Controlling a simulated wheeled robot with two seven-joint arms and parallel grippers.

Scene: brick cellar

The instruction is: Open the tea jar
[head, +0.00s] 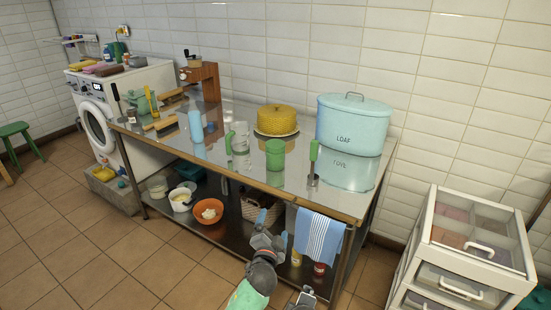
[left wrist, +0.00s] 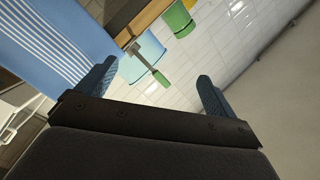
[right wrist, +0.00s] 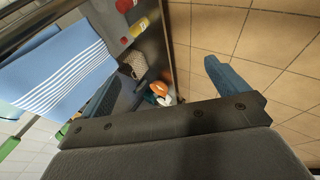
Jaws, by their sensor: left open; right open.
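No jar marked as tea can be made out in any view. My right gripper (head: 304,297) is at the bottom edge, open and empty in the right wrist view (right wrist: 163,82).
A striped towel (head: 318,238) hangs in front. An orange bowl (head: 208,211) sits on the lower shelf. A drawer unit (head: 462,255) stands right.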

